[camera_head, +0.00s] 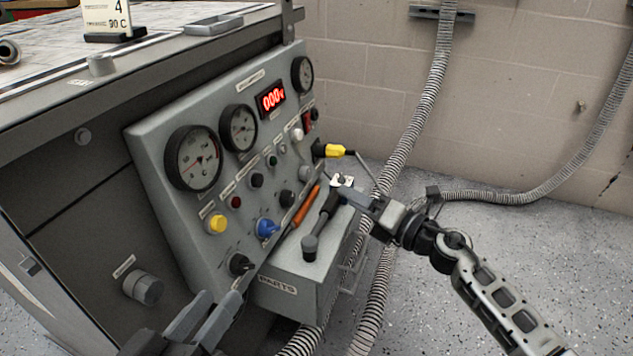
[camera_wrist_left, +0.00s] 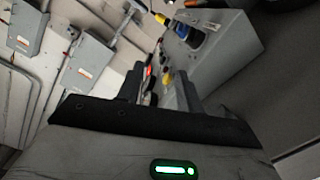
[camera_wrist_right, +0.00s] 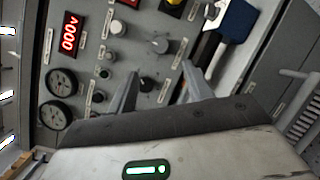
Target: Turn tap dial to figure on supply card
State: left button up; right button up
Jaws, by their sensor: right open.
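The supply card (camera_head: 107,16) stands in a dark holder on the cabinet top at upper left; it reads 4 and 90 C. The sloped control panel (camera_head: 150,140) carries several knobs. A black knob (camera_head: 241,264) sits at its lower edge and a grey knob (camera_head: 143,287) on the cabinet front; I cannot tell which is the tap dial. My left gripper (camera_head: 220,298) is open and empty, just below the black knob. My right gripper (camera_head: 345,187) is open above the box's far end; in the right wrist view its fingers (camera_wrist_right: 160,70) point at the panel, apart from the knobs.
The panel has round gauges (camera_head: 193,158), a red display (camera_head: 270,98) reading 000, a yellow button (camera_head: 217,224) and a blue knob (camera_head: 267,228). A grey box (camera_head: 290,285) with orange- and black-handled tools juts out below. Ribbed hoses (camera_head: 405,140) hang at right.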

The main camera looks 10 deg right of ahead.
aim_at(309, 175)
jog(key=b+x, duration=0.1)
jog(key=x, duration=0.5)
jog(key=shift+f, duration=0.1)
jog(key=b+x, duration=0.1)
jog(key=x, duration=0.2)
jog(key=shift+w+a, duration=0.45)
jog(key=shift+w, duration=0.1)
pick_arm(q)
jog(key=r, duration=0.1)
jog(key=w+r+m+t, duration=0.1)
jog(key=r+t+h, duration=0.1)
jog(key=shift+w+a+r+m, duration=0.1)
jog(key=shift+w+a+m, duration=0.2)
jog(key=shift+w, duration=0.1)
pick_arm(e)
jog(key=c, duration=1)
